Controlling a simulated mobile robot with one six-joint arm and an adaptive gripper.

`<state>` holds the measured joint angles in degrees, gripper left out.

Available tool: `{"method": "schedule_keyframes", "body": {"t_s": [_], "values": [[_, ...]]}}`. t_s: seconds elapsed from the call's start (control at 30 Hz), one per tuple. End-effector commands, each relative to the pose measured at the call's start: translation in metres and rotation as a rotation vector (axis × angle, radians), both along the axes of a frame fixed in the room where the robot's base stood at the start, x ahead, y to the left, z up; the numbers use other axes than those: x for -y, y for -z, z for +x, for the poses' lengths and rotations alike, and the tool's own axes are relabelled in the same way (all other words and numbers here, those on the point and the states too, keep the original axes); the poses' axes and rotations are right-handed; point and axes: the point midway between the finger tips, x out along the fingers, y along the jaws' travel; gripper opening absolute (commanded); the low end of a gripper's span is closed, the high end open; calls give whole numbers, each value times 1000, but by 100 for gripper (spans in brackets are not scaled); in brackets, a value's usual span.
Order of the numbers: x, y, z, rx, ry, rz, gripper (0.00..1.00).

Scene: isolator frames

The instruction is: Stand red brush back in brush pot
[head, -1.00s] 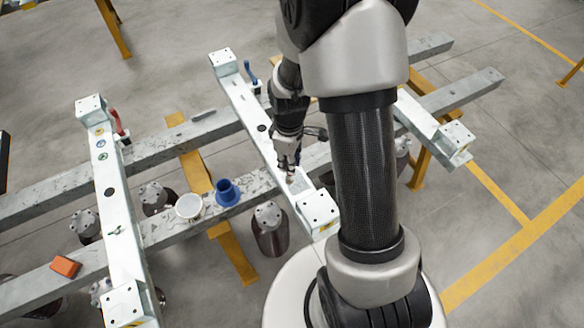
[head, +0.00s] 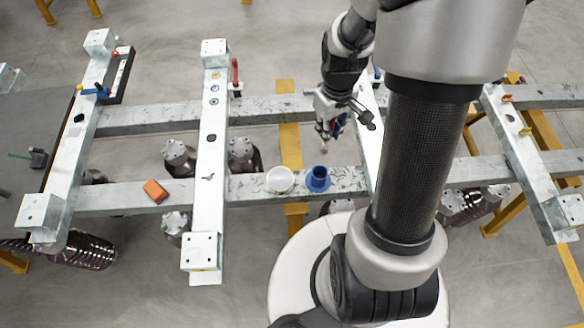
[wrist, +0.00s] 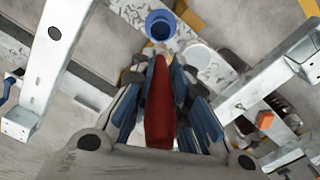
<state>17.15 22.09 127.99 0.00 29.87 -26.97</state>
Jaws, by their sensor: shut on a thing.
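My gripper (head: 332,124) is shut on the red brush (wrist: 160,105), whose red handle runs between the fingers in the wrist view. In the head view the brush is mostly hidden by the fingers, and a pale tip shows below them. The blue brush pot (head: 318,178) stands upright on the grey beam, its mouth open upward. It also shows in the wrist view (wrist: 160,25), just beyond the end of the brush. The brush is above and behind the pot in the head view, outside its mouth.
A white tub (head: 280,179) stands just left of the pot. An orange block (head: 155,191) lies farther left on the beam. White crossbars (head: 211,155) rise on either side. A red lever (head: 235,73) stands by the left crossbar. Dark insulators hang below.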

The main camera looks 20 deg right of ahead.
Motion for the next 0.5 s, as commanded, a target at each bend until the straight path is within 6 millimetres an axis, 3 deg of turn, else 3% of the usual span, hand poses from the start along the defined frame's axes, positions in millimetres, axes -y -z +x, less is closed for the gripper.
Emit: {"method": "schedule_keyframes", "body": {"t_s": [0.17, 0.5], "values": [[1, 25, -4, -7, 23, 2, 0], [1, 117, -4, -7, 20, 2, 0]]}}
